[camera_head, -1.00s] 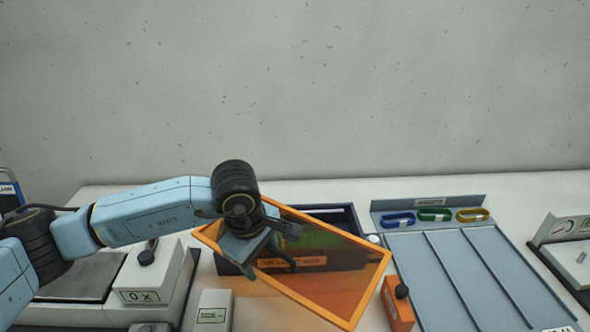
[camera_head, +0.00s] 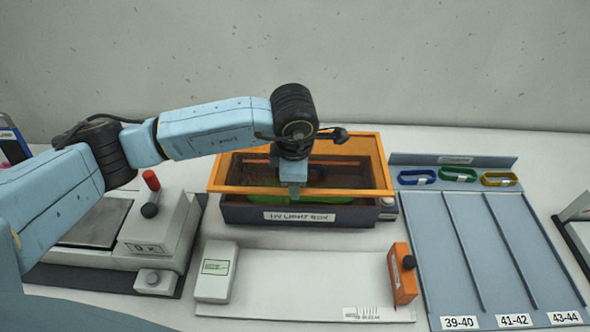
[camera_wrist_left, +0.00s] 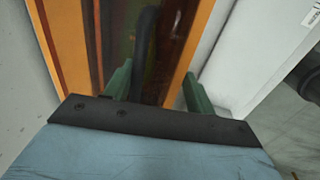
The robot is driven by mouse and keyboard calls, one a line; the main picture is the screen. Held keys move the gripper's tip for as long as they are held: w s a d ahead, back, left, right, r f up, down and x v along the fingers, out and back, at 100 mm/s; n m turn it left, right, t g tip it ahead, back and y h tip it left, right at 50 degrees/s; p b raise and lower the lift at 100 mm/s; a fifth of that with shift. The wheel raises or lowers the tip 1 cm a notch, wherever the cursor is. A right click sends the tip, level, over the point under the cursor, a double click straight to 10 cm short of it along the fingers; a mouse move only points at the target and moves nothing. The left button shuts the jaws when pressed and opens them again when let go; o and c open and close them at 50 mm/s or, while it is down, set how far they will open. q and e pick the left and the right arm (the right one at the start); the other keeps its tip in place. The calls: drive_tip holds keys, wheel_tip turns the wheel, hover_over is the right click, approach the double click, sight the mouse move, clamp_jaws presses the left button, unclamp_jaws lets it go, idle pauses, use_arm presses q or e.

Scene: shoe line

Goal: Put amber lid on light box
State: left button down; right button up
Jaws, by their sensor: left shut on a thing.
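The amber lid (camera_head: 222,190), an orange frame with a see-through amber panel, is in my left gripper (camera_head: 293,188). In the head view it is over the dark light box (camera_head: 240,213), roughly lined up with it. The box's front wall with its label shows below the lid's front edge. I cannot tell whether the lid touches the box. In the left wrist view the green fingers of my left gripper (camera_wrist_left: 155,88) are on the lid (camera_wrist_left: 184,45), around a dark curved handle (camera_wrist_left: 145,45). A green item shows inside the box. My right gripper is not in view.
A blue-grey sorting tray (camera_head: 470,240) with several coloured bands stands at right. A grey machine (camera_head: 160,225) stands at left. A white device (camera_head: 216,270) and an orange block (camera_head: 402,273) stand on the pale mat (camera_head: 300,280) in front.

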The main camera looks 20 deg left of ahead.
use_arm(q)
wheel_tip(320, 180, down, 2)
drive_tip(key=shift+b, duration=0.35)
drive_tip(key=shift+f+b, duration=1.5)
drive_tip(key=shift+f, duration=0.45)
drive_tip(key=shift+c, duration=2.1)
unclamp_jaws()
wheel_tip(320, 180, up, 13)
drive_tip(key=s, duration=0.2)
drive_tip(key=shift+s+d+r, duration=0.15)
drive_tip(key=shift+s+d, duration=0.1)
drive_tip(key=shift+d, duration=0.1)
